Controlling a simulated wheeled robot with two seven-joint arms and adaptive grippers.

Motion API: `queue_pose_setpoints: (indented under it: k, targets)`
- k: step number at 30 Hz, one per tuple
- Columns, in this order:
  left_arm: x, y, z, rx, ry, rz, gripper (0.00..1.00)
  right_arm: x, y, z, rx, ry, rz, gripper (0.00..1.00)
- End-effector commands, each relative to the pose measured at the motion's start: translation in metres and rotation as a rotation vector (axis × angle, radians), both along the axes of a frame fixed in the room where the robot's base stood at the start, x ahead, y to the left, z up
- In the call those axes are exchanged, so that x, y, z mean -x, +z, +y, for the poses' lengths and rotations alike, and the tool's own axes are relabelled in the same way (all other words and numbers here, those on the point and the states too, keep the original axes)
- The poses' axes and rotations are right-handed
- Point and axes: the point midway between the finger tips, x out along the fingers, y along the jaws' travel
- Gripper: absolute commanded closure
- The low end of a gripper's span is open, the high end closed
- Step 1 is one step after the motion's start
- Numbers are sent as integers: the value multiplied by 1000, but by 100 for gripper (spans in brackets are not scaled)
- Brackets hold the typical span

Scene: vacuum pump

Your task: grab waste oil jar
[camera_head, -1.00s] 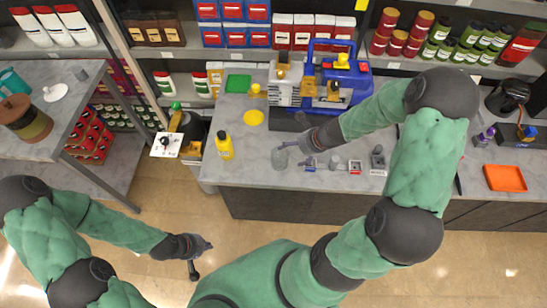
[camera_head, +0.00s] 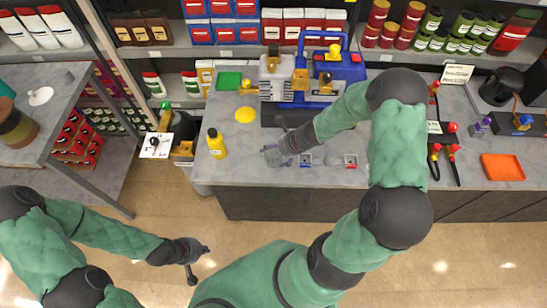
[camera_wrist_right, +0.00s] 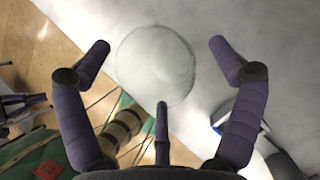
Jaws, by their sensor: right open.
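The waste oil jar is a clear glass jar near the front edge of the grey counter (camera_head: 330,177). In the right wrist view the jar (camera_wrist_right: 157,65) shows as a round, see-through outline between the fingertips, with a visible gap on each side. My right gripper (camera_wrist_right: 160,48) is open around or just above it; its exact height over the jar is hard to tell. In the head view my right gripper (camera_head: 275,152) overlaps the jar and hides much of it. My left gripper (camera_head: 203,260) is open and empty, over the floor left of the counter.
A yellow bottle (camera_head: 216,144) stands left of the jar. Small parts (camera_head: 305,160) sit close to its right. The blue and grey vacuum pump (camera_head: 308,80) stands behind. An orange tray (camera_head: 503,167) lies far right. The counter's front edge is close to the jar.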

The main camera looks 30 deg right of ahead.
Motion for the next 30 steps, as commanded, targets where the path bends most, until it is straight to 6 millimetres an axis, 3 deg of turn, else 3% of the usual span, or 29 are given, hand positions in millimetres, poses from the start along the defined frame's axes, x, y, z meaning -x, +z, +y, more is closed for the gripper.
queue_pose_setpoints:
  k: [3,9,22,30]
  targets:
    - [0,0,0,0,0,0,100,0,1,0,0,0,0,10]
    - [0,0,0,0,0,0,100,0,0,0,0,0,0,66]
    - [0,3,0,0,0,0,100,0,5,0,0,1,0,67]
    - [0,17,0,0,0,0,100,3,40,0,1,0,-2,67]
